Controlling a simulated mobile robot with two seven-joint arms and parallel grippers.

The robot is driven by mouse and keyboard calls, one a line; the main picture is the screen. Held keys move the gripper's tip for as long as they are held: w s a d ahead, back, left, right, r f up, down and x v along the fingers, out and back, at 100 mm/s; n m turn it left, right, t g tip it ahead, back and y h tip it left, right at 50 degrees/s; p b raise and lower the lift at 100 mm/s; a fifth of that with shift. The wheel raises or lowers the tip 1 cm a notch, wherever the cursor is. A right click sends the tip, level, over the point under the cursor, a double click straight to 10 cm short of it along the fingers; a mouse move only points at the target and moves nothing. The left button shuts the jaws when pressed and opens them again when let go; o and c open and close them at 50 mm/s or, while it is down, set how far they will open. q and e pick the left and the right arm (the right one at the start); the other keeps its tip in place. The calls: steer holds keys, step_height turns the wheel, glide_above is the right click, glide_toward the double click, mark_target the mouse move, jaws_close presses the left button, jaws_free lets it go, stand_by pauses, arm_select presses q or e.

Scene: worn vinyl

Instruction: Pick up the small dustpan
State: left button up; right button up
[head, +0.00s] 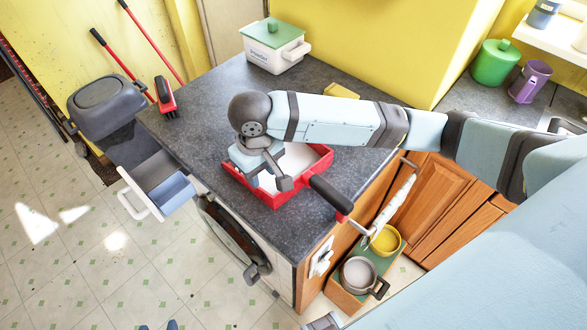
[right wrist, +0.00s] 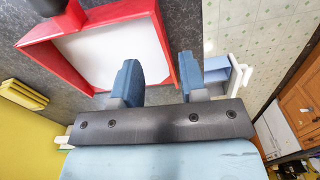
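The small dustpan (head: 318,168) lies on the dark countertop near its front edge. It is a red tray with a pale inside, and its black handle (head: 330,194) points to the lower right, past the counter edge. My right gripper (head: 262,168) is over the tray's left part and hides some of it. In the right wrist view its two blue fingers (right wrist: 158,80) are apart, with a red side wall of the dustpan (right wrist: 166,42) reaching into the gap; contact cannot be told. Two blue tips of my left gripper (head: 159,326) show apart at the bottom edge.
A red brush (head: 165,96) lies on the counter's left end. A white box with a green lid (head: 275,45) stands at the back. A drawer (head: 158,183) is open at the left, beside a grey bin (head: 105,103). Pots (head: 358,275) sit low at the right.

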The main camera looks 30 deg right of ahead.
mark_target(264, 191)
step_height(264, 191, down, 10)
steer(key=shift+r, duration=0.25)
steer(key=shift+c, duration=0.2)
